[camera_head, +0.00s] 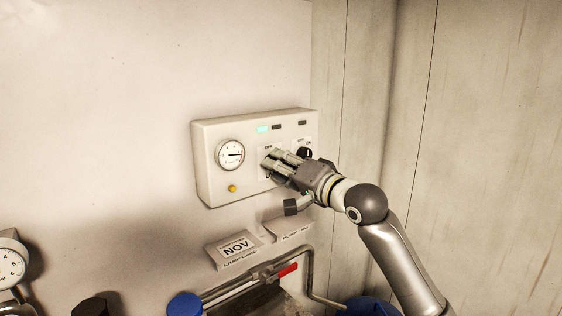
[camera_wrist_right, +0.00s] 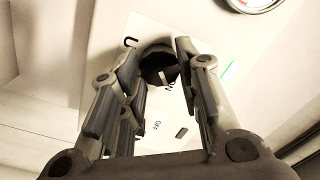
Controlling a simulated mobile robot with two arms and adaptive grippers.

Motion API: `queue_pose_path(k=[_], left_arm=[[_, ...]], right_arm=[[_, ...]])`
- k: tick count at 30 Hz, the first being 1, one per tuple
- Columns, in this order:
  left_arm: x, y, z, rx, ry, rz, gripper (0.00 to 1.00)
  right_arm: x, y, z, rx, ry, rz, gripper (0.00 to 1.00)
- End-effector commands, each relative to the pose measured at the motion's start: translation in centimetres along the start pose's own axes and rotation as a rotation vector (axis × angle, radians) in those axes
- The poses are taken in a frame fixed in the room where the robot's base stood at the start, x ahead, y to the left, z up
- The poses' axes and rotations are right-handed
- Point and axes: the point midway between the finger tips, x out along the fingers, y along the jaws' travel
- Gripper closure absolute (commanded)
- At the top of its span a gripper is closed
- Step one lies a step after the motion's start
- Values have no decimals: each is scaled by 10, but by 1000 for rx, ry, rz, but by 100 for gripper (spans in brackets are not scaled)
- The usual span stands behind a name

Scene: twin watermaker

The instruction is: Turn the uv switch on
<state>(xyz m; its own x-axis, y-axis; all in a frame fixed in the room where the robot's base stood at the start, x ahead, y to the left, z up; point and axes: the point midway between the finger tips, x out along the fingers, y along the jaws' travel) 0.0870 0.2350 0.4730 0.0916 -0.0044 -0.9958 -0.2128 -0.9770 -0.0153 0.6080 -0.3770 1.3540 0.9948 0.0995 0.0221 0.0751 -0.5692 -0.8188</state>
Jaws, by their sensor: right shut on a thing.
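The white control box (camera_head: 212,178) is on the wall in the head view. My right gripper (camera_head: 270,159) reaches it from the right, with its fingers at the switch in the middle of the panel. In the right wrist view a black round knob (camera_wrist_right: 158,66) with a pale mark sits between the two fingertips of this gripper (camera_wrist_right: 157,55), which is shut on it. The fingers hide this switch and part of its lettering in the head view. A second black knob (camera_head: 304,153) is to the right, apart from the fingers. My left gripper is out of view.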

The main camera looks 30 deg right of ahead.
Motion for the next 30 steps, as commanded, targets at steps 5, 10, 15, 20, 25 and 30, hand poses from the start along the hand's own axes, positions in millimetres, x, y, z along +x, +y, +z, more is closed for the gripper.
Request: queue_pose_path(k=[5,10,15,20,25,30], left_arm=[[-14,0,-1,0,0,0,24],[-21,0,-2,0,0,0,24],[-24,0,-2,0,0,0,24],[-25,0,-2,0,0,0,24],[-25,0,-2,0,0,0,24],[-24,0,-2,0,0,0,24]], right_arm=[[0,-2,-1,122,2,1,93],[0,-1,0,200,5,1,93],[0,0,0,244,7,1,93],[0,1,0,259,8,1,93],[0,1,1,262,7,1,93],[0,1,1,261,7,1,93]])
